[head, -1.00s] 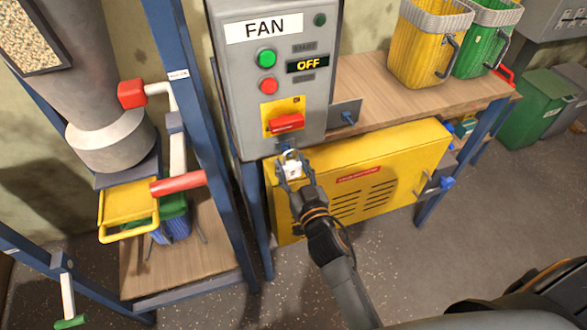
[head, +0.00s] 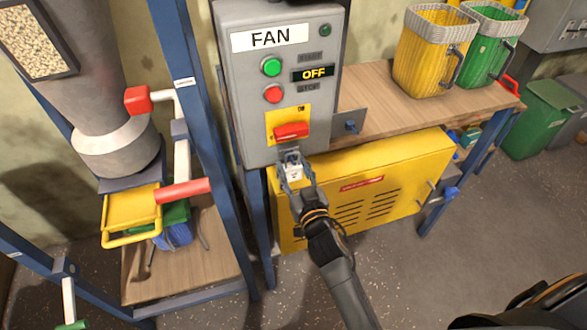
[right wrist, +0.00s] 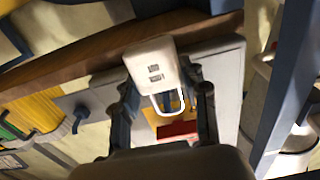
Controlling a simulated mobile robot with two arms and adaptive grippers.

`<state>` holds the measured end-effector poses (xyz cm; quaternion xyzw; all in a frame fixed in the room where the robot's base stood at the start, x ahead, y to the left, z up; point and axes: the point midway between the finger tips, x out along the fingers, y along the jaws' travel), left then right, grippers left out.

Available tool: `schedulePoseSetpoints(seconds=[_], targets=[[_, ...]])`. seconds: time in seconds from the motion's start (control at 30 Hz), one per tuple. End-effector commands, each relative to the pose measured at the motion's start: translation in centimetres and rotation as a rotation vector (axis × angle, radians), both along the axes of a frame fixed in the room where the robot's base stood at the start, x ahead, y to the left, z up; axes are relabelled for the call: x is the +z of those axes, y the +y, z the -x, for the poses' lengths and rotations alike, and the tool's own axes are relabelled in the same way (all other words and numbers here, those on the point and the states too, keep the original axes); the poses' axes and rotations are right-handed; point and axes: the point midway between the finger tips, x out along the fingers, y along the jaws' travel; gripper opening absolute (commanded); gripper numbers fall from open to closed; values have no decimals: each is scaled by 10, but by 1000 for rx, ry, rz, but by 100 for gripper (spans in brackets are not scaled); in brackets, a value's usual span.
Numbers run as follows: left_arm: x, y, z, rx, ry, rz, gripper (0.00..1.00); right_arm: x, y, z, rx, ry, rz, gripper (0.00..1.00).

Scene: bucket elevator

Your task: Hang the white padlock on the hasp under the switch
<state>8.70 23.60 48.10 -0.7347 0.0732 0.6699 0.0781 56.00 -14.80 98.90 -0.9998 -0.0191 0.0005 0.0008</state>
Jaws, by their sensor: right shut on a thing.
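The white padlock (head: 293,171) is held in my right gripper (head: 293,178), just below the lower edge of the grey FAN box (head: 240,110). The red switch (head: 291,131) on its yellow plate (head: 273,118) is right above it. The hasp under the switch is mostly hidden behind the gripper and padlock, so I cannot tell whether the shackle touches it. In the right wrist view, the padlock's white body (right wrist: 152,65) sits between the fingers of the gripper (right wrist: 165,92), with its shackle (right wrist: 172,104) pointing toward the red switch (right wrist: 178,129). My left gripper is not in view.
A yellow louvred cabinet (head: 410,165) stands behind and below my right arm. A wooden bench (head: 375,85) with a yellow bin (head: 430,55) and a green bin (head: 485,45) is at the right. A blue post (head: 205,140) and red-handled levers (head: 182,190) are at the left.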

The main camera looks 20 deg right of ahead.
Motion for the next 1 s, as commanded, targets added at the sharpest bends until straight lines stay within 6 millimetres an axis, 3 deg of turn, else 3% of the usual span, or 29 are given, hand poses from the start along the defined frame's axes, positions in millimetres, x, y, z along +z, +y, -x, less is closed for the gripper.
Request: schedulePoseSetpoints(seconds=[1.0], targets=[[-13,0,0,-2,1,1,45,-15,0,0,0,-1,0,9]])
